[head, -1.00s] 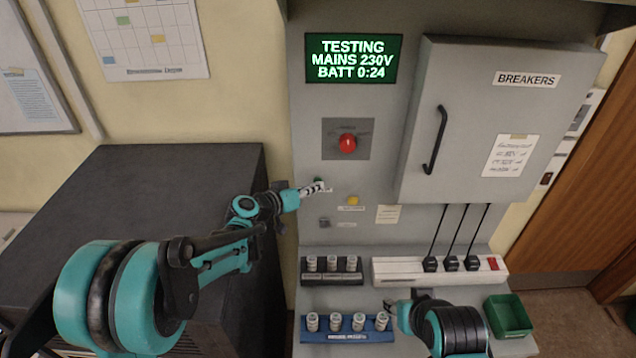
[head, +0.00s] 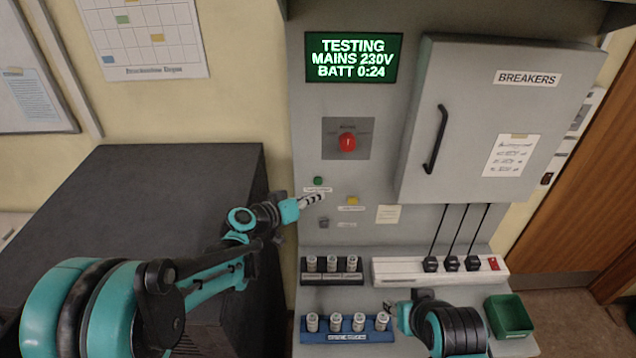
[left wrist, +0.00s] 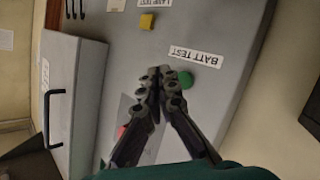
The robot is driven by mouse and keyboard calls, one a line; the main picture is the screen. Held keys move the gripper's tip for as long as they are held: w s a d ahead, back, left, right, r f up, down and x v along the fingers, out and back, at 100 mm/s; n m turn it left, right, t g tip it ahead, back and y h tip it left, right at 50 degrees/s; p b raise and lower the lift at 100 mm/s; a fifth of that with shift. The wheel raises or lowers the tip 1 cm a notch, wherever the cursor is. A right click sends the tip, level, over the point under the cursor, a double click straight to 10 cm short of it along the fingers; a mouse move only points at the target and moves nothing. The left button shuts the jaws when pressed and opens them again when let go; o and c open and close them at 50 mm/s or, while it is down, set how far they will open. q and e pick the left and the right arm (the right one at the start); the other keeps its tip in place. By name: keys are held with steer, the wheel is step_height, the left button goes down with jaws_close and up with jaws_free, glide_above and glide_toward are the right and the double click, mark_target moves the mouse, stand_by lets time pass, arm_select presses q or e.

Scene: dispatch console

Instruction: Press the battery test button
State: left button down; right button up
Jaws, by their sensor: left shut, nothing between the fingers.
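The battery test button is a small round green button (head: 318,181) on the grey panel. In the left wrist view the green button (left wrist: 186,79) sits beside a label reading BATT TEST (left wrist: 196,57). My left gripper (head: 321,197) is shut and empty, just below the button and apart from it in the head view. In the left wrist view its fingertips (left wrist: 160,80) are together beside the button. The display (head: 352,58) reads TESTING, MAINS 230V, BATT 0:24. My right gripper (head: 392,308) is low by the blue fuse rack; its fingers are too small to read.
A yellow button (head: 352,201), a grey button (head: 323,223) and a red rotary knob (head: 347,142) are on the same panel. The breaker cabinet (head: 480,125) juts out at right. Fuse racks, a power strip (head: 400,268) and a green bin (head: 508,316) are below.

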arm_select(q)
steer(key=s, duration=0.2)
steer(key=shift+s, duration=0.4)
steer(key=shift+f, duration=0.1)
arm_select(e)
steer(key=shift+s+f, duration=0.1)
stand_by(5.9)
